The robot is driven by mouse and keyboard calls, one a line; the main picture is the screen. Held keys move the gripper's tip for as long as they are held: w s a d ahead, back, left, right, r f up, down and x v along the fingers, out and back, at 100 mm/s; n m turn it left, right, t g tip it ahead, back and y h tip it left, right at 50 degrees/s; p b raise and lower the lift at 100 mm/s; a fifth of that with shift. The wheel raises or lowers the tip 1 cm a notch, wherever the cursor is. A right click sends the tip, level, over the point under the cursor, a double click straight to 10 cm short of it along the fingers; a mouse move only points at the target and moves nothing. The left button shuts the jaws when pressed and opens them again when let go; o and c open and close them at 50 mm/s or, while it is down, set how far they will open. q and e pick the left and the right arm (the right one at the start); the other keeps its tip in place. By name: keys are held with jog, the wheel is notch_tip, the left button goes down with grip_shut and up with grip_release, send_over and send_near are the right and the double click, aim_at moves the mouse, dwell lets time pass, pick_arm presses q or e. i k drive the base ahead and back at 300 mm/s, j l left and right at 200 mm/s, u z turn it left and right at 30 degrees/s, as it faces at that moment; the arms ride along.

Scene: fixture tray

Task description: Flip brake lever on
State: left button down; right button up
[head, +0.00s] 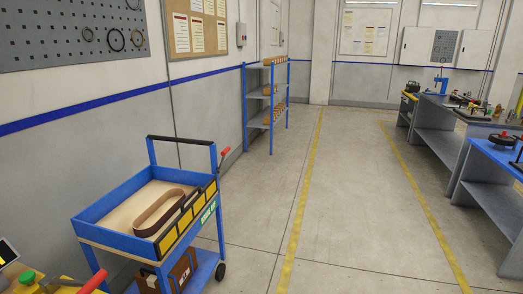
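A blue cart (112,194) stands at the left, near the wall. A lever with a red grip (224,154) sticks up at the cart's far right side, beside the black push handle (181,140). It is tilted up and to the right. It looks like the brake lever, but its lower end is small and partly hidden by the cart. Another red handle (92,282) shows at the bottom left edge, by a yellow object; I cannot tell what it belongs to. Neither of my grippers is in view.
The cart's top tray holds a brown oval belt (160,212); a brown case (180,270) sits on its lower shelf. A green button (27,278) is at bottom left. A shelf rack (267,105) stands along the wall, workbenches (455,125) at right. The middle floor is clear.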

aim_at(227, 149)
jog(key=i, duration=2.25)
